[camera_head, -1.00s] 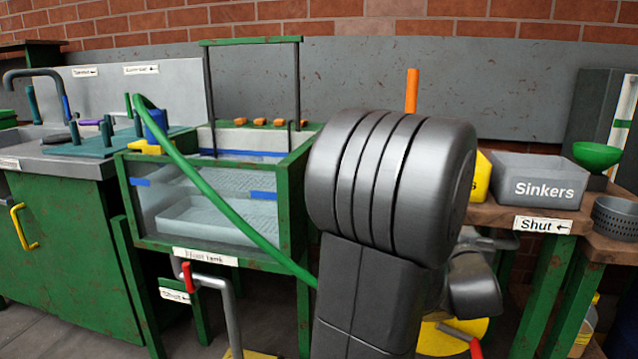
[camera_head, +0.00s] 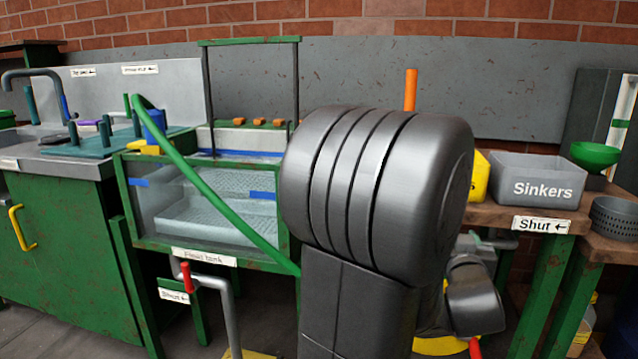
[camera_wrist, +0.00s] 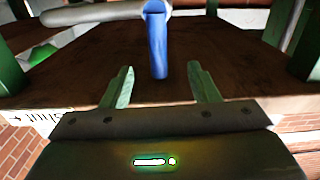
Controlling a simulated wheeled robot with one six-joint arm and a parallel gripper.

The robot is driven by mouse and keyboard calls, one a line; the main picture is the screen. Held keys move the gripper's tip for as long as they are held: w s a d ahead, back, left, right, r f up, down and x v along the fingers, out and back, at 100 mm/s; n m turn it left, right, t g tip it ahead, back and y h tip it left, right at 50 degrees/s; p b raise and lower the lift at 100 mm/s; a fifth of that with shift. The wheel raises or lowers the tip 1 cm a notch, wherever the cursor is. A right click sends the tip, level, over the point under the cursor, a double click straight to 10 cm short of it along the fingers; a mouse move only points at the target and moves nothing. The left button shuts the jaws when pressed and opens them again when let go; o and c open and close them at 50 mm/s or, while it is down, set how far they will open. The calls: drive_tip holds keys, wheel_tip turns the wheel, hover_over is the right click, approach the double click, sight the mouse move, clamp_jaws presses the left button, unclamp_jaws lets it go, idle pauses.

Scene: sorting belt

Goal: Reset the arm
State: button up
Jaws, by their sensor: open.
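My gripper (camera_wrist: 160,88) shows in the wrist view with two green fingers set well apart. It is open, and nothing sits between its fingers. A blue upright piece (camera_wrist: 157,45) stands beyond the fingertips, apart from them, near a brown wooden surface (camera_wrist: 215,70). In the head view my grey arm fills the middle right, and my gripper does not show there clearly.
A float tank (camera_head: 215,205) with a green frame stands left of my arm, with a green hose (camera_head: 205,185) across its front. A grey Sinkers bin (camera_head: 535,180) and a green bowl (camera_head: 595,155) stand at the right. A sink cabinet (camera_head: 60,220) is at the far left.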

drive_tip(key=shift+w+d+f+m+p, duration=0.1)
drive_tip(key=shift+w+d+m+p, duration=0.2)
drive_tip(key=shift+w+d+m, duration=0.45)
drive_tip(key=shift+w+d+f+m+p, duration=0.1)
drive_tip(key=shift+w+d+m+p, duration=0.3)
drive_tip(key=shift+w+m, duration=0.55)
drive_tip(key=shift+s+d, duration=0.1)
drive_tip(key=shift+s, duration=0.05)
drive_tip(key=shift+s, duration=0.1)
